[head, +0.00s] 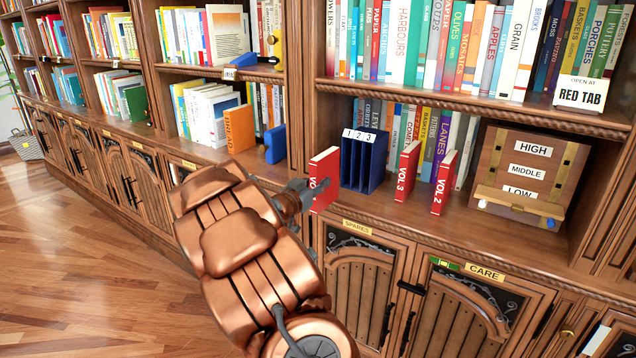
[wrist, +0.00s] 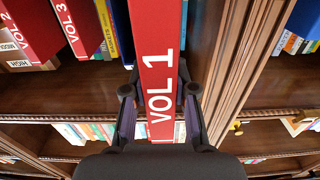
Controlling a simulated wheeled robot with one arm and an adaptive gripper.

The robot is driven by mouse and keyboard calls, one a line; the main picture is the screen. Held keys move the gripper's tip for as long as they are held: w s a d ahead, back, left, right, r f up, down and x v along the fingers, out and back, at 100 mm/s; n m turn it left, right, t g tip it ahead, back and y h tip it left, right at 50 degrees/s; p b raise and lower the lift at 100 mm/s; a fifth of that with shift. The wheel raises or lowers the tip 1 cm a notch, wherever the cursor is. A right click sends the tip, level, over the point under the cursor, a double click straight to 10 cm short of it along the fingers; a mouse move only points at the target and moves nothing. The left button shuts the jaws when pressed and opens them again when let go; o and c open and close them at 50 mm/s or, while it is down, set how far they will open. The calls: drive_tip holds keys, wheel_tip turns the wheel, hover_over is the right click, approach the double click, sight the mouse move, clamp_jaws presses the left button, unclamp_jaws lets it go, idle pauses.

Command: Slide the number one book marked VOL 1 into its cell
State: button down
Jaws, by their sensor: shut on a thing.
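The red book marked VOL 1 (wrist: 158,50) is upright between the two fingers of my gripper (wrist: 160,92) in the wrist view. In the head view the same red book (head: 325,178) is at the front of the middle shelf, left of the dark blue holder (head: 376,170). My gripper (head: 305,190) is shut on it from the front left. The holder has upright cells labelled 1, 2, 3 along its top, and they look empty. The book is beside the holder, outside its cells. Whether its bottom touches the shelf is hidden.
Red books VOL 3 (head: 406,172) and VOL 2 (head: 444,183) stand right of the holder. A wooden box (head: 530,175) marked HIGH, MIDDLE, LOW is farther right. A wooden upright (head: 298,90) is close left of the held book. Other books line the back.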

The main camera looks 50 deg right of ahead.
sight(329, 175)
drive_tip(key=shift+p, duration=0.35)
drive_tip(key=shift+w+d+p, duration=0.15)
drive_tip(key=shift+d+p, duration=0.55)
drive_tip(key=shift+d, duration=2.1)
drive_tip(key=shift+p, duration=0.7)
drive_tip(key=shift+w+d+p, duration=0.15)
drive_tip(key=shift+d+p, duration=1.2)
drive_tip(key=shift+d, duration=2.7)
